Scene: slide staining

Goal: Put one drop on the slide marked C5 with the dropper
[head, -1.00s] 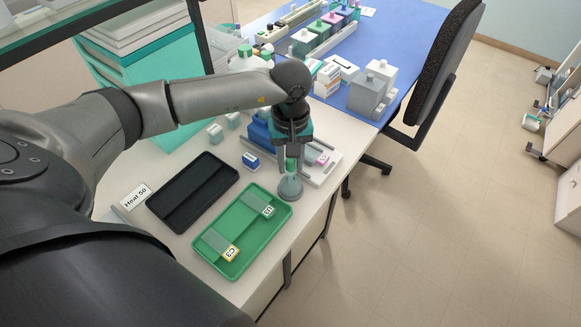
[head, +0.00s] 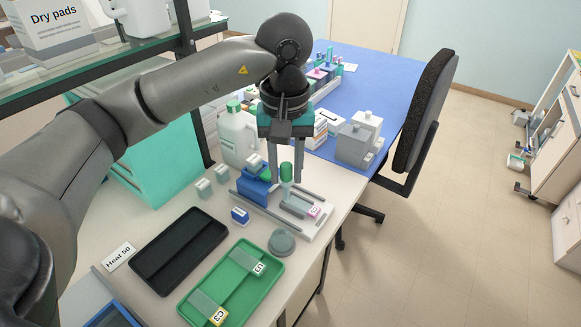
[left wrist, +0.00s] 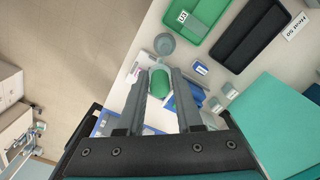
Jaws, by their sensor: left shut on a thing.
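My left gripper (head: 286,178) is shut on the dropper (head: 287,172), which has a green bulb and a pale tube pointing down. The bulb also shows between the fingers in the left wrist view (left wrist: 160,84). The dropper is held up, apart from the round grey holder (head: 281,243) on the bench. A slide with a pink label (head: 314,212) lies on the pale rack behind the holder; I cannot read its label surely. My right gripper is not in view.
A black tray (head: 180,250) lies left of the green tray. A blue block (head: 254,188), small capped bottles and a large white jug (head: 237,135) stand behind. A glass shelf (head: 100,83) overhangs the left side. The bench's right edge is near the rack.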

